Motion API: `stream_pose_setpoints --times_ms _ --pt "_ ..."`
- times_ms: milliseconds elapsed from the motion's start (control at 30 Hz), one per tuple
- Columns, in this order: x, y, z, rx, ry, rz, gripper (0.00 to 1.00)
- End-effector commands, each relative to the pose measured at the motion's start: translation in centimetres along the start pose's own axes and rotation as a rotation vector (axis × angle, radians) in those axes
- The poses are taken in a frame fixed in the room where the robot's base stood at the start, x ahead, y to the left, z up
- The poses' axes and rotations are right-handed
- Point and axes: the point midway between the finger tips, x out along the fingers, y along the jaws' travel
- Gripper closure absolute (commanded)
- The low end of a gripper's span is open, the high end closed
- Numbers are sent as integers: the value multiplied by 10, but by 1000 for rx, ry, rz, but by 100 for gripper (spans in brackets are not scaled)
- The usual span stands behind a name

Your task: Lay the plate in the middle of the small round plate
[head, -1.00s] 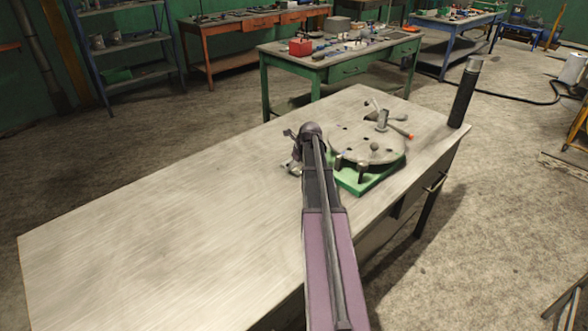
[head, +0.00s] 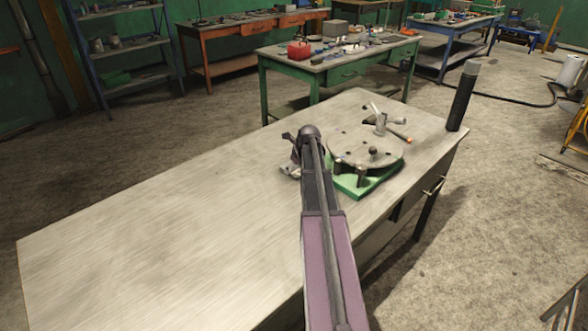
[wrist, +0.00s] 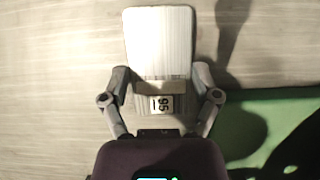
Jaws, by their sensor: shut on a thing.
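My gripper (wrist: 162,86) is shut on the plate (wrist: 160,45), a pale rectangular piece with a small numbered label on its near part. One finger presses on each side of it. In the head view my arm hides most of my gripper, and only a grey bit of what is at its end (head: 290,170) shows, over the bench left of the fixture. The small round plate (head: 350,143) is a grey disc with holes and several upright posts and knobs. It sits on a green base (head: 368,184), right of my gripper. Its middle looks bare of any plate.
The fixture stands on a long pale bench (head: 150,225), whose left part is clear. A dark cylinder (head: 464,95) stands at the bench's right corner. The green base's edge (wrist: 250,125) lies right of my gripper.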

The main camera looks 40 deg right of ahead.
Motion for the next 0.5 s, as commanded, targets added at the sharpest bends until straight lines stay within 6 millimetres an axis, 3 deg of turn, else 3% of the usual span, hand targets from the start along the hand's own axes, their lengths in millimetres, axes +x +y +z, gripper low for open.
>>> stream_pose_setpoints --times_ms 467,500 --pt "-33 0 14 0 -1 0 81" --pt "-34 8 4 0 -1 0 81"
